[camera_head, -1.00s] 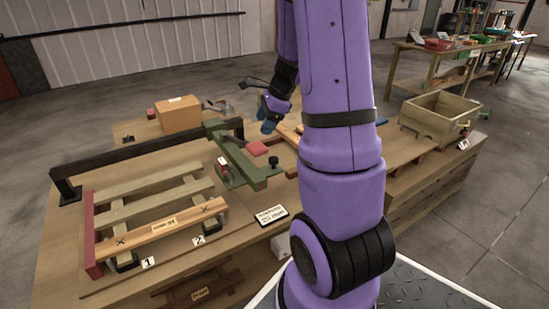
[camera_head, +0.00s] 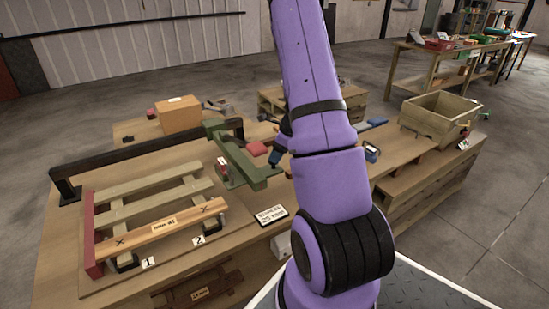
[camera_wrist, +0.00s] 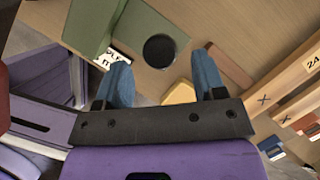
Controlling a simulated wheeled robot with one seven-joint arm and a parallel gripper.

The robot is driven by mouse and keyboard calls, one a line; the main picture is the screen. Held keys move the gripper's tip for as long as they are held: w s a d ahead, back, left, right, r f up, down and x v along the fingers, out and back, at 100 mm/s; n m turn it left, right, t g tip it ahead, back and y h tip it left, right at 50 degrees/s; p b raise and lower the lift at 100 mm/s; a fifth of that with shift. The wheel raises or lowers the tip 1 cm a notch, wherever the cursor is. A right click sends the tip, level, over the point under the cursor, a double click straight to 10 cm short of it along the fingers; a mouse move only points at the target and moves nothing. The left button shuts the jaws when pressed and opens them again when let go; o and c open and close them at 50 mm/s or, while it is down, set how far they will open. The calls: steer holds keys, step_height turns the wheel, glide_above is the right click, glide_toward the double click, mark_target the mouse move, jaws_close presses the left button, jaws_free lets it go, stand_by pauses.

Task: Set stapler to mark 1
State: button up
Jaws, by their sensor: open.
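No object can be surely told as the stapler; a small blue and grey tool (camera_head: 371,152) lies on the right part of the bench, and a small red item with a white label (camera_head: 222,172) sits by the green arm. Label 1 (camera_head: 148,262) is at the bench's front left, below the wooden frame (camera_head: 150,233); label 2 (camera_head: 198,240) is to its right. My gripper (camera_head: 276,157) is by the right end of the green arm (camera_head: 235,155). In the wrist view my gripper (camera_wrist: 160,85) is open and empty, its blue fingers apart, with a round black knob (camera_wrist: 160,50) beyond them.
A red pad (camera_head: 257,148) lies beside the green arm. A black rail (camera_head: 150,147) runs behind the frame. A cardboard box (camera_head: 180,115) stands at the back and a wooden crate (camera_head: 440,115) at the right. In the wrist view, marked boards (camera_wrist: 285,90) lie at the right.

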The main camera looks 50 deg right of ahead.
steer(key=shift+x, duration=1.45)
